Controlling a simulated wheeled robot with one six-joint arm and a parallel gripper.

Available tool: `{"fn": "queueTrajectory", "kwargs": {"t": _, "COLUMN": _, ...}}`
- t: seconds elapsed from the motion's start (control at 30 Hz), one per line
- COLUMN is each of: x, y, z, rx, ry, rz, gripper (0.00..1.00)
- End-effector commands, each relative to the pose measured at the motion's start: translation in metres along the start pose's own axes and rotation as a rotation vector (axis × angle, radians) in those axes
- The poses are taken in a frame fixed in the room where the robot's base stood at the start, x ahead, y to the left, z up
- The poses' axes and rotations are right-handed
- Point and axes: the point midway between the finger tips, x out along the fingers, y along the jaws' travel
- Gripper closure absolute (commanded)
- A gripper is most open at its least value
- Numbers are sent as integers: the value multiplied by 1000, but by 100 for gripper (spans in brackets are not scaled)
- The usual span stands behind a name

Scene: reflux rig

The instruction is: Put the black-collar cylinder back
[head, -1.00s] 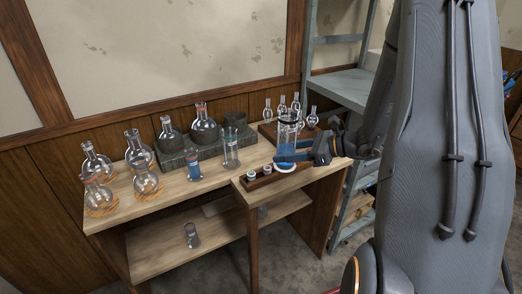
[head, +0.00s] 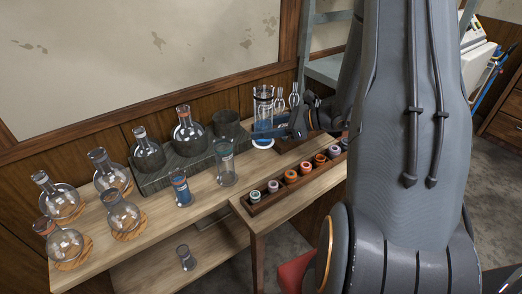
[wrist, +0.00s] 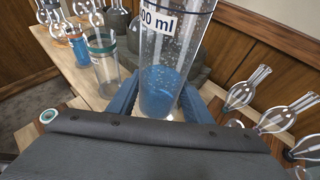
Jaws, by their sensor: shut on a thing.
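The tall glass cylinder (head: 264,106) holds blue liquid and has a white ring-shaped base in the head view. In the wrist view the cylinder (wrist: 172,45) stands close to upright between my fingers, with "00 ml" print visible. My gripper (head: 272,133) is shut on its lower part; the blue fingers flank it in the wrist view (wrist: 158,108). A dark band shows near its top in the head view, but the collar is not clear. The base appears above or at the back of the table; I cannot tell whether it touches.
A dark rack (head: 276,191) with several coloured caps lies along the front of the right table part. A teal-banded beaker (head: 225,168), a blue-liquid vessel (head: 181,189) and several round flasks (head: 119,217) stand left. A stone block (head: 172,172) carries more flasks. Small glass bulbs (wrist: 279,115) are right.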

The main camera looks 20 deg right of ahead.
Motion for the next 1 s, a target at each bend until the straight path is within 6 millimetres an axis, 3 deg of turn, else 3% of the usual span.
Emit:
{"fn": "queueTrajectory", "kwargs": {"t": 0.2, "x": 11, "y": 0, "z": -29, "rx": 4, "ry": -1, "rz": -1, "gripper": 91}}
{"fn": "queueTrajectory", "kwargs": {"t": 0.47, "x": 18, "y": 0, "z": -44, "rx": 1, "ry": -1, "rz": 1, "gripper": 91}}
{"fn": "queueTrajectory", "kwargs": {"t": 0.7, "x": 29, "y": 1, "z": -70, "rx": 2, "ry": -1, "rz": 1, "gripper": 91}}
{"fn": "queueTrajectory", "kwargs": {"t": 1.0, "x": 32, "y": 0, "z": -77, "rx": -1, "ry": -1, "rz": 0, "gripper": 91}}
